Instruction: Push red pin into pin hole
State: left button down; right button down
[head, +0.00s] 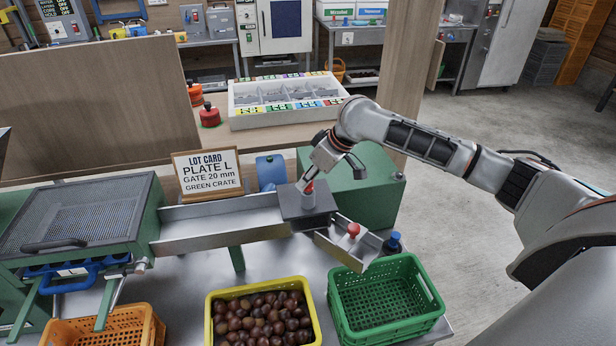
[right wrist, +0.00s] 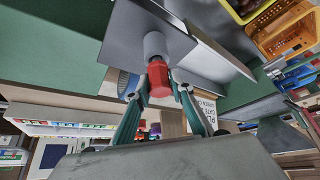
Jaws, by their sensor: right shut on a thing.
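The red pin (head: 308,187) stands at a short grey collar on top of a dark grey block (head: 306,210), above the metal chute. My right gripper (head: 312,178) reaches down over the block and is shut on the red pin. In the right wrist view, the fingers (right wrist: 158,90) close on both sides of the red pin (right wrist: 158,76), whose end meets the light grey collar (right wrist: 154,44). How deep the pin sits in the collar is hidden. My left gripper is not in view.
A green crate (head: 338,318) stands empty below the side chute, beside a yellow crate (head: 208,325) of dark round fruit. An orange crate (head: 145,318) is at lower left. A blue-topped knob (head: 393,240) and a lot card (head: 207,170) stand nearby.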

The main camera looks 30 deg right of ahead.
jog(key=shift+f, duration=0.6)
jog(key=c, duration=1.7)
grip_release()
jog(key=v, duration=1.2)
